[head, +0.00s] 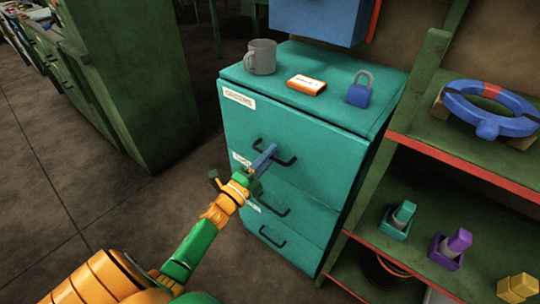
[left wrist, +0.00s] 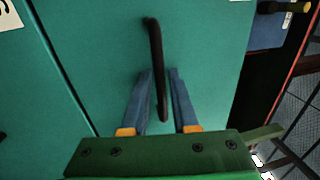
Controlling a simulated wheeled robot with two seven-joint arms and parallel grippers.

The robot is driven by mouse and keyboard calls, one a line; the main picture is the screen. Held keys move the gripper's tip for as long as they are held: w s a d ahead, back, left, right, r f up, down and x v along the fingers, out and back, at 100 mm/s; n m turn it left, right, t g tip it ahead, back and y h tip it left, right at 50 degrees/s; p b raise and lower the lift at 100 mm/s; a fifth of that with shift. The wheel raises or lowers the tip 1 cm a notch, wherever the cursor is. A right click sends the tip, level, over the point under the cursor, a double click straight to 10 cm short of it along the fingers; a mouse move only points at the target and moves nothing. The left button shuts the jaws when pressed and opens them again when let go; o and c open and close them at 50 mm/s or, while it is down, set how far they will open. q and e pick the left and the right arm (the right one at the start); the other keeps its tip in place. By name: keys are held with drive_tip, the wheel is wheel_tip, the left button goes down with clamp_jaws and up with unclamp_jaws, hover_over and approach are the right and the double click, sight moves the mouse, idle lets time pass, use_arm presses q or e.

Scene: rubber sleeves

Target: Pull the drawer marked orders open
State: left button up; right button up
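The teal cabinet (head: 310,130) has several drawers with white labels and black bar handles. The top label (head: 238,98), the second label (head: 241,158) and the lowest visible label (head: 252,206) are too small to read surely, so I cannot tell which says orders. My left gripper (head: 268,152) is at the top drawer's handle (head: 289,161). In the left wrist view, its blue fingers (left wrist: 160,95) are apart, one on each side of that handle (left wrist: 154,45), with gaps visible. The arm partly hides the lower drawers; the middle handle (head: 275,211) and bottom handle (head: 271,239) show. The drawers look shut.
A grey mug (head: 261,57), an orange-and-white box (head: 306,85) and a blue padlock (head: 358,90) stand on the cabinet. A green shelf (head: 440,130) with red edges stands close on the right. The floor (head: 120,225) left of the cabinet is clear.

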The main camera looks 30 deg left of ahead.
use_arm(q)
clamp_jaws()
drive_tip(key=shift+r, duration=0.1)
idle(1.2)
